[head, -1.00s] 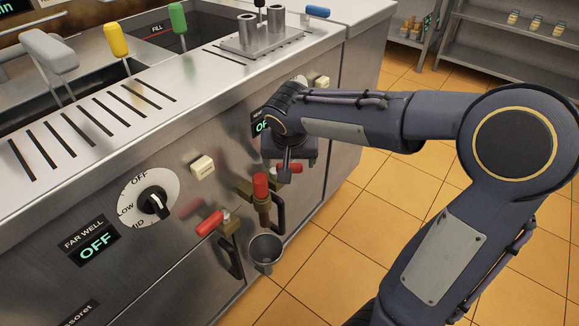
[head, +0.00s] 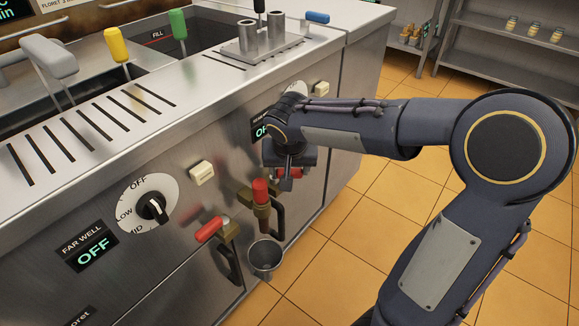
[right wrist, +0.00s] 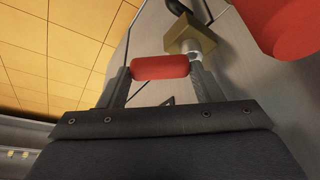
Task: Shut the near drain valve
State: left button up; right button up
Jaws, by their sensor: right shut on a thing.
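The rightmost red valve handle (head: 291,173) is on the steel front panel, below a partly hidden OFF display. My right gripper (head: 287,180) reaches down to it from above in the head view. In the right wrist view the red handle (right wrist: 160,67) lies crosswise between the two fingers of my right gripper (right wrist: 160,80), which is shut on it. A brass valve body (right wrist: 190,38) joins the handle's right end. The fingers and wrist cover part of this valve in the head view. My left gripper is not in view.
An upright red handle (head: 260,190) stands close left of the held one, and another red handle (head: 209,229) is farther left. Black pull handles and a metal bucket (head: 265,257) are below. A dial (head: 148,204) is on the panel. Tiled floor (head: 370,225) is open at right.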

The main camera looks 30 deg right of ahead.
jog(key=n, duration=0.1)
jog(key=n+p, duration=0.1)
jog(key=p, duration=0.1)
jog(key=shift+w+d+r+n+y, duration=0.15)
jog(key=shift+w+d+n+y, duration=0.15)
jog(key=shift+w+n+y, duration=0.1)
jog(key=shift+w+d+n+y+p, duration=0.1)
jog(key=shift+w+n+y+p, duration=0.35)
jog(key=shift+n+p, duration=0.7)
jog(key=shift+w+a+n+y+p, duration=0.1)
jog(key=shift+w+n+y+p, duration=0.35)
jog(key=shift+n+p, duration=0.65)
jog(key=shift+w+d+n+y+p, duration=0.1)
jog(key=shift+w+n+y+p, duration=0.15)
jog(key=shift+n+y+p, duration=0.85)
jog(key=shift+n+h+b, duration=0.35)
jog(key=shift+n+h, duration=0.1)
jog(key=shift+h, duration=0.05)
jog(key=o, duration=1)
